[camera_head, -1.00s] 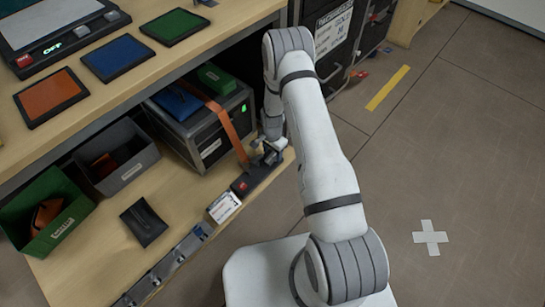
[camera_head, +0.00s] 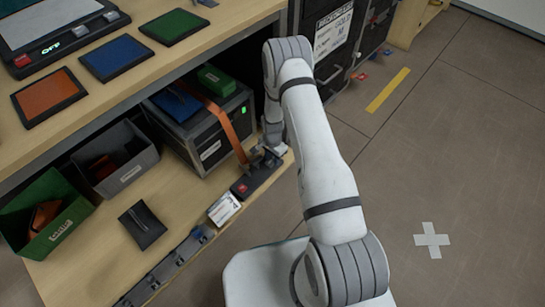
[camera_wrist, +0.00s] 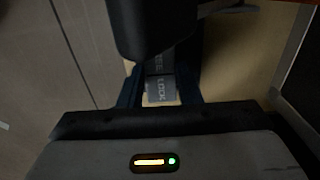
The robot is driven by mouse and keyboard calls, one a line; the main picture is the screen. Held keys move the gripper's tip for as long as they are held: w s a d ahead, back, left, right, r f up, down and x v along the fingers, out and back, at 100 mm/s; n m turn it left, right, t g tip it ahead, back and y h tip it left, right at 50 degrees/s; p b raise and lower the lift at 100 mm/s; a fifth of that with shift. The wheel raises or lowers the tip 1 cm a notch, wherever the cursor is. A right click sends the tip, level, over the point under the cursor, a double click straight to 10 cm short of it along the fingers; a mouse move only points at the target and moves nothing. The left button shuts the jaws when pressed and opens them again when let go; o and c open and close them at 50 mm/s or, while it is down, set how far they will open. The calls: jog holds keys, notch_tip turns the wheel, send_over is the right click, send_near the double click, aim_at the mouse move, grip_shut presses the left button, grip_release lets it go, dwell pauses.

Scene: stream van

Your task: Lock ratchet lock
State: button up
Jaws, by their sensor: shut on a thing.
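The ratchet (camera_head: 262,161) sits at the lower end of an orange strap (camera_head: 229,122), near the right end of the low wooden shelf. The strap runs over a dark case (camera_head: 205,143). My gripper (camera_head: 270,151) is down at the ratchet, and my arm partly hides both. In the wrist view a grey tab marked LOCK (camera_wrist: 161,91) lies between the two fingers of my gripper (camera_wrist: 161,80). The gripper is shut on this ratchet lock. A dark blurred part (camera_wrist: 150,28) covers the upper middle of that view, so the rest of the ratchet is hidden.
A small dark box with a red mark (camera_head: 243,187) and a white labelled card (camera_head: 224,209) lie along the shelf edge. A grey bin (camera_head: 135,170) and a green bin (camera_head: 67,222) stand to the left. The floor to the right is open.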

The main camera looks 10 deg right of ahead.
jog(key=shift+c, duration=0.5)
jog(key=shift+w+d+y, duration=0.1)
jog(key=shift+y, duration=0.2)
jog(key=shift+g, duration=0.4)
jog(key=shift+w+d+f+g+y+b, duration=0.15)
jog(key=shift+g+y+b, duration=0.2)
jog(key=shift+y, duration=0.2)
jog(key=shift+w+d+f+g+y+b, duration=0.15)
jog(key=shift+g+y+b, duration=0.1)
jog(key=shift+y+b, duration=0.25)
jog(key=shift+w+d+r+g+y+b, duration=0.15)
jog(key=shift+g+y+b, duration=0.45)
jog(key=shift+y+b, duration=0.3)
jog(key=o, duration=1)
